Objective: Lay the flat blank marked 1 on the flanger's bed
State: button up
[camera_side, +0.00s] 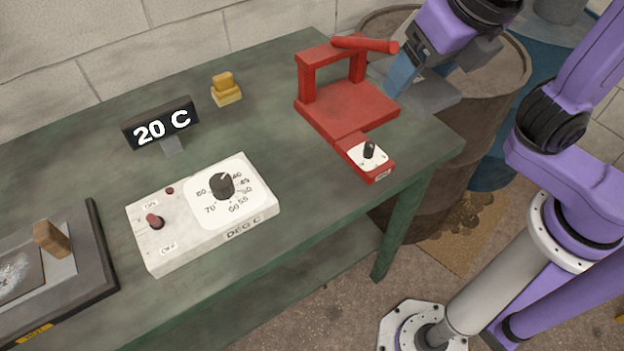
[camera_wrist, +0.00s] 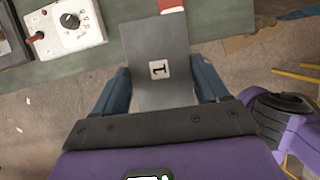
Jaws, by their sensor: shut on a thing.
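The flat grey blank (camera_wrist: 162,45) carries a white label with a 1 in the wrist view. My gripper (camera_wrist: 162,88) is shut on it, with a blue finger at each side edge. In the side view the blank (camera_side: 437,97) juts from under my gripper (camera_side: 420,75), just right of the red flanger (camera_side: 325,122) and by the table's right end. The flanger has a flat red bed (camera_side: 350,105), a raised bar with a handle behind it, and a dial at its front. The bed looks empty. A red part of the flanger shows at the wrist view's top edge.
A white control box (camera_side: 160,235) with a dial and switch stands at the table's front. A "20 C" display (camera_side: 160,125), a yellow block (camera_side: 226,90) and a dark plate device (camera_side: 95,260) stand on the green table (camera_side: 265,140). Rusty barrels (camera_side: 505,80) stand beyond its right end.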

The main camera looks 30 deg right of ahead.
notch_tip(320, 180, down, 14)
jog(key=shift+f, duration=0.25)
send_near(311, 183)
jog(key=shift+w+d+f, duration=0.15)
jog(key=shift+w+f, duration=0.3)
jog(key=shift+w, duration=0.05)
jog(key=shift+w+d+f, duration=0.15)
jog(key=shift+w+f, duration=0.3)
jog(key=x, duration=0.2)
jog(key=shift+a+f, duration=0.25)
jog(key=shift+f, duration=0.2)
jog(key=shift+s+f, duration=0.1)
jog(key=shift+f, duration=0.35)
jog(key=shift+f, duration=0.2)
